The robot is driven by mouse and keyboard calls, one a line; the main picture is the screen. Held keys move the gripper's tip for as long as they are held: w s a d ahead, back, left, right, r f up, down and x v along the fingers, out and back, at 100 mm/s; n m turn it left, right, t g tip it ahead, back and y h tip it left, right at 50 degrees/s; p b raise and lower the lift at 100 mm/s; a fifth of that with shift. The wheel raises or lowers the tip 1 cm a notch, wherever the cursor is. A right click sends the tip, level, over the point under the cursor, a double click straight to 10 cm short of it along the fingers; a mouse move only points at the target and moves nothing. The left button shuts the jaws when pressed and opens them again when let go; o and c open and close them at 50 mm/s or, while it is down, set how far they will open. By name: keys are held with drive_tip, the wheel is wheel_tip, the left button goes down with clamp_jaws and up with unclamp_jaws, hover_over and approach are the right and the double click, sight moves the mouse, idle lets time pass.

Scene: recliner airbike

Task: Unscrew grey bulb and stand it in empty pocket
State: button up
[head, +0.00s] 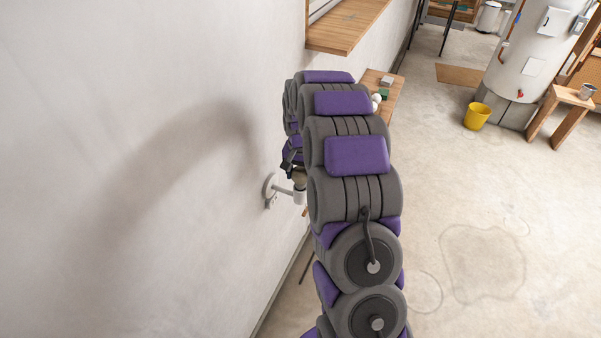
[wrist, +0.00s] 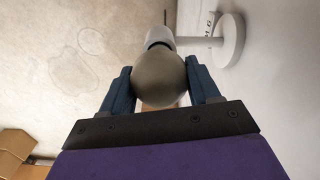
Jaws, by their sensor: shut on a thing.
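The grey bulb (wrist: 158,82) sits between the two blue fingers of my gripper (wrist: 160,70) in the wrist view, and my gripper is shut on it. Its far end meets the pale socket (wrist: 159,36) of a wall lamp. The lamp's round wall plate (wrist: 229,40) is at the upper right. In the head view the wall plate (head: 270,187) and socket (head: 299,195) show left of my arm, with my gripper (head: 292,166) just above the socket. I cannot make out an empty pocket in either view.
A small wooden table (head: 394,99) stands beyond my arm, partly hidden, with a white round thing (head: 376,100) and a green thing (head: 384,94). A wooden shelf (head: 345,28) juts from the wall above. A yellow bucket (head: 477,116) stands right. The floor at right is open.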

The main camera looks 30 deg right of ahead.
sight(300, 168)
drive_tip(key=o, duration=1)
drive_tip(key=shift+s, duration=0.1)
drive_tip(key=shift+r+p, duration=0.4)
drive_tip(key=shift+r, duration=1.4)
